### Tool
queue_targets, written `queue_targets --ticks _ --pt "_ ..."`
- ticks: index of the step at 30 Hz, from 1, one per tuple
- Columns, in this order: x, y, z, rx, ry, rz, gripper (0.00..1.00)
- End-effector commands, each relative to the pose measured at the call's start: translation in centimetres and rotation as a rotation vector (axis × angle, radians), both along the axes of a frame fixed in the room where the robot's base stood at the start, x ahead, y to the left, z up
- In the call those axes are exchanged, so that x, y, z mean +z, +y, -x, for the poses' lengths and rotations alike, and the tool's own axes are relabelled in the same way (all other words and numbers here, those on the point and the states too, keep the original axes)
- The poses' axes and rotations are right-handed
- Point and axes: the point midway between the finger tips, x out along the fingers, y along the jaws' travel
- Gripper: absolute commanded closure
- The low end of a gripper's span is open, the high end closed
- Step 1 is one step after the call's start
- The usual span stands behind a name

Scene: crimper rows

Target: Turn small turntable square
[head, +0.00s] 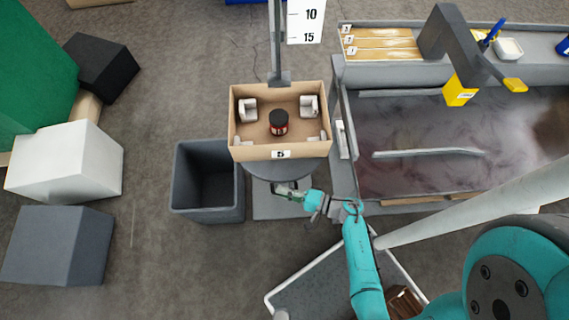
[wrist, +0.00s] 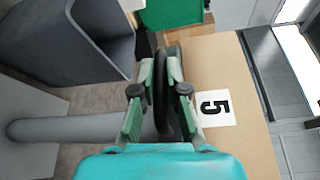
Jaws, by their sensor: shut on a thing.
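The small turntable (head: 262,171) is a dark grey round disc on a stand, mostly hidden under an open cardboard box (head: 250,153). The box carries a "5" label on its near side and sits roughly level with the picture edges. Inside are a dark red and black can and white corner pieces. My gripper (head: 284,188) is at the near rim of the turntable, below the label.
An empty grey bin (head: 178,185) stands just left of the turntable. A post (head: 277,50) with a number sign rises behind the box. White and grey blocks stand at far left; floor between is clear.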

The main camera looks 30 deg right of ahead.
Motion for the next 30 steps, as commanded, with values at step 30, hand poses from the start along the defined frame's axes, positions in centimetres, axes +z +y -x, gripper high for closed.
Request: queue_targets --ticks 30 --pt "0.04 -0.87 0.86 -0.005 0.001 0.002 0.63"
